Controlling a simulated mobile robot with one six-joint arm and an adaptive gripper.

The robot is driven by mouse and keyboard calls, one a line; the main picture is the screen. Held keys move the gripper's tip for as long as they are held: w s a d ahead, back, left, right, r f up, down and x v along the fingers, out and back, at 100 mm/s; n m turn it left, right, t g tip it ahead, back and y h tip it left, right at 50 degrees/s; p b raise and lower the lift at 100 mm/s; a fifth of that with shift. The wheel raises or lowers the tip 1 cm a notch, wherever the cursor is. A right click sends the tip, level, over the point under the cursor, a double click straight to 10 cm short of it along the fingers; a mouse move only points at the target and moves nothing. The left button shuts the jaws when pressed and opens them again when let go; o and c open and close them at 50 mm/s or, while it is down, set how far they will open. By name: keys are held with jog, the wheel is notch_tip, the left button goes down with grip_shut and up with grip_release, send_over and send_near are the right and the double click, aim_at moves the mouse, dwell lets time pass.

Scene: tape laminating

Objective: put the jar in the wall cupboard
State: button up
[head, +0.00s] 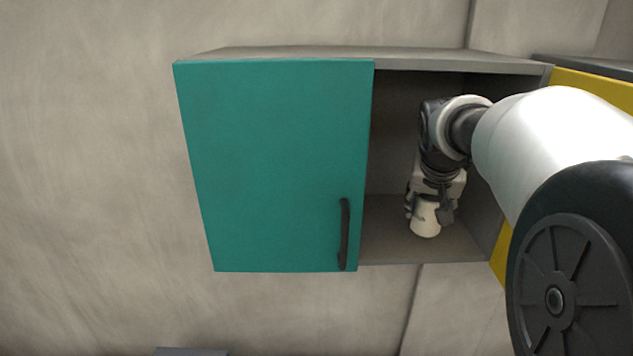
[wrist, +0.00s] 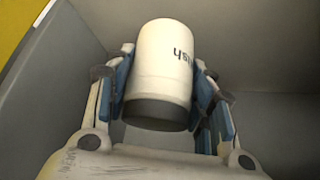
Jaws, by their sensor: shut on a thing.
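The wall cupboard (head: 280,165) has a closed teal left door with a dark handle (head: 344,233), and its right half is open. The cream jar (head: 425,222) is inside the right half, low near the cupboard floor (head: 385,240). My gripper (head: 430,207) reaches in from above and is shut on the jar. In the wrist view the jar (wrist: 165,60) shows dark lettering on its side and sits between the blue-padded fingers of my gripper (wrist: 165,95). I cannot tell whether the jar touches the cupboard floor.
The cupboard's right inner wall (head: 487,205) is close to my gripper. There is free floor to the left of the jar. The grey wall (head: 90,180) surrounds the cupboard.

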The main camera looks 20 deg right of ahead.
aim_at(427, 218)
jog(key=x, duration=0.3)
jog(key=shift+s+a+f+p, duration=0.15)
jog(key=shift+s+f+p, duration=0.05)
jog(key=shift+f+p, duration=0.15)
jog(key=shift+f, duration=0.15)
jog(key=shift+f, duration=0.2)
jog(key=o, duration=1.2)
jog(key=shift+r, duration=0.1)
